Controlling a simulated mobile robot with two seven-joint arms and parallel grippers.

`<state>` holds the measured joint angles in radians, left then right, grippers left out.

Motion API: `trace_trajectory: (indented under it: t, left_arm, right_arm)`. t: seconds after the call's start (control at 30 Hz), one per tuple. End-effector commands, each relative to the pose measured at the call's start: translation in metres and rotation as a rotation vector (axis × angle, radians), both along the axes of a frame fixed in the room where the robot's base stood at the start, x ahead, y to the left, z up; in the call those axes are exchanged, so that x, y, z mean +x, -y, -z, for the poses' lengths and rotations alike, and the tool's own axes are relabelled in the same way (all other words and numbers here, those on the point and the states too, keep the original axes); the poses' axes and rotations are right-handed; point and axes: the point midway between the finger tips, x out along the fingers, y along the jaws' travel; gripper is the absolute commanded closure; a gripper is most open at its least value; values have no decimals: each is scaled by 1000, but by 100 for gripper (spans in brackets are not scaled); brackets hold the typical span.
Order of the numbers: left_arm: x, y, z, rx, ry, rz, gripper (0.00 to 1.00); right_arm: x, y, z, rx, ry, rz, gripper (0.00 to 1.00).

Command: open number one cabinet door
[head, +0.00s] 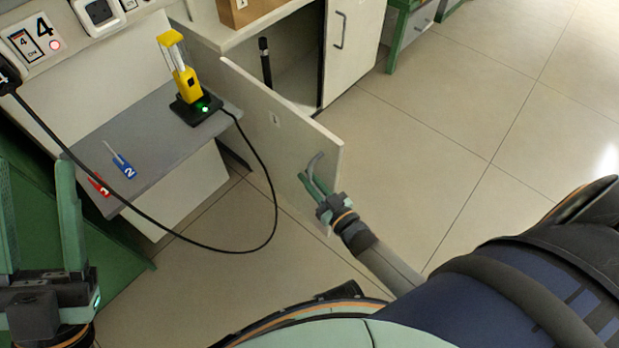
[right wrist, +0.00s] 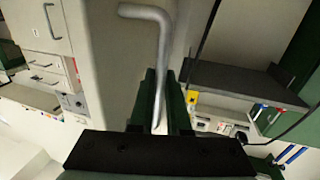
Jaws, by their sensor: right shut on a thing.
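The cabinet door (head: 262,115), a pale panel with a small label, stands swung out from the cabinet, and the dark inside (head: 290,65) shows behind it. My right gripper (head: 310,182) is shut on the grey bar handle (head: 317,162) near the door's free edge. In the right wrist view the bent handle (right wrist: 155,50) runs down between the fingers of my right gripper (right wrist: 160,105). My left gripper (head: 38,220) is at the lower left, fingers wide apart and empty, away from the door.
Another closed door (head: 352,40) is behind. Floor at right is clear.

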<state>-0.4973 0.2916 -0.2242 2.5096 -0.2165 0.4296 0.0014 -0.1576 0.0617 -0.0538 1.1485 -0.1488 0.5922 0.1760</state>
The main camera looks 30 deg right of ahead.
Motion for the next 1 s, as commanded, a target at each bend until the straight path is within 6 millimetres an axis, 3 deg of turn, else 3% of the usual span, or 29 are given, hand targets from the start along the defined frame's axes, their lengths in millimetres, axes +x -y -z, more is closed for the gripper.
trace_trajectory:
  t: [0.67,0.7,0.8,1.0]
  left_arm:
    - [0,0,-1,-2,0,-1,50]
    - [0,0,-1,-2,0,-1,50]
    - [0,0,-1,-2,0,-1,50]
    - [0,0,0,-2,0,-1,50]
  right_arm:
    - [0,0,-1,0,2,-1,100]
    - [0,0,-1,0,2,-1,84]
    - [0,0,0,0,2,0,73]
    - [0,0,0,0,1,0,73]
